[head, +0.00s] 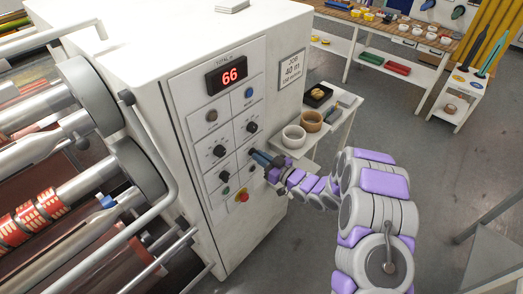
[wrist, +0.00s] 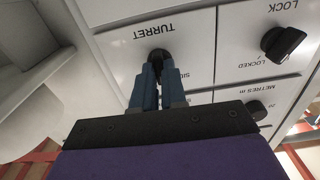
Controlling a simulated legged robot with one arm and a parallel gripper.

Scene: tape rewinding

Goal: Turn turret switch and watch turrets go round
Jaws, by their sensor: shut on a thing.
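The turret switch is a black knob (wrist: 158,55) under the upside-down label TURRET in the wrist view. My gripper (wrist: 160,80) has its two blue fingers closed around the knob. In the head view my gripper (head: 259,158) reaches the front of the white control cabinet (head: 190,125) and hides most of the switch. The turrets' grey end discs (head: 92,95) stand left of the cabinet, with rollers and a red printed roll (head: 40,215) between them.
A black LOCK knob (wrist: 284,44) is beside the turret switch in the wrist view. A red emergency button (head: 242,196) sits just below my gripper. A small side table (head: 325,130) with bowls stands close right of the cabinet.

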